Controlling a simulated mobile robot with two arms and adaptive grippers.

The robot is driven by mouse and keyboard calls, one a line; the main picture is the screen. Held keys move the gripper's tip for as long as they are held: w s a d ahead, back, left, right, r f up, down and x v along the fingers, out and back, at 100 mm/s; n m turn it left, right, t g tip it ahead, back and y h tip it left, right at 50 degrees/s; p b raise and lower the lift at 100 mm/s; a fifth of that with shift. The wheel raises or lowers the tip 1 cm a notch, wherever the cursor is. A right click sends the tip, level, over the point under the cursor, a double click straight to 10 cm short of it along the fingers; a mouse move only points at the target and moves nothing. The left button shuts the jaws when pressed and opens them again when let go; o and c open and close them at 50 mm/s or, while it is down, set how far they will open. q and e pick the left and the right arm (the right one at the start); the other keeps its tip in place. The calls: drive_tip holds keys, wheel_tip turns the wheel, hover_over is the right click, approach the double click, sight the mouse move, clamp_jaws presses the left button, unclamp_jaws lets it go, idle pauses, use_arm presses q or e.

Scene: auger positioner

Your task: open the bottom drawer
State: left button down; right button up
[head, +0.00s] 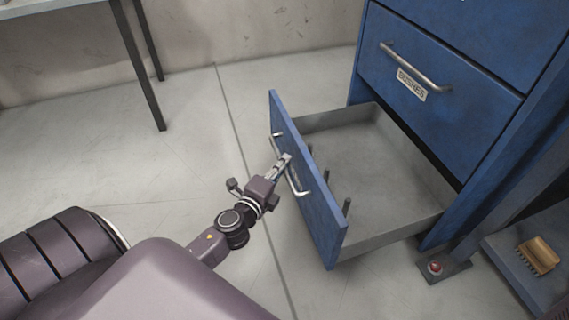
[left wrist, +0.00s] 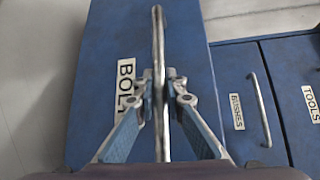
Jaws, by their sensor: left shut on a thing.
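The bottom drawer (head: 310,185) of the blue cabinet is pulled far out, and its grey inside shows in the head view. Its front carries a metal bar handle. My left gripper (head: 283,166) is at the handle, in front of the drawer face. In the left wrist view the fingers of my left gripper (left wrist: 160,85) are closed around the handle (left wrist: 158,40), beside a label reading "BOL", partly hidden by a finger. The drawer looks empty except for a few short upright posts along its front side. My right gripper is not in view.
A drawer labelled "BUSHES" (head: 440,75) above is shut. A table leg (head: 140,70) stands at the upper left. A brush-like thing (head: 540,254) lies on a low shelf at the right. The floor left of the drawer is clear.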

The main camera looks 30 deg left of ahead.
use_arm(q)
drive_tip(key=shift+f, duration=0.1)
drive_tip(key=c, duration=2)
unclamp_jaws()
drive_tip(key=shift+o, duration=0.2)
drive_tip(key=s+d+r, duration=0.1)
drive_tip(key=s, duration=1)
drive_tip(key=shift+s+d+r, duration=0.35)
drive_tip(key=shift+s+r, duration=0.05)
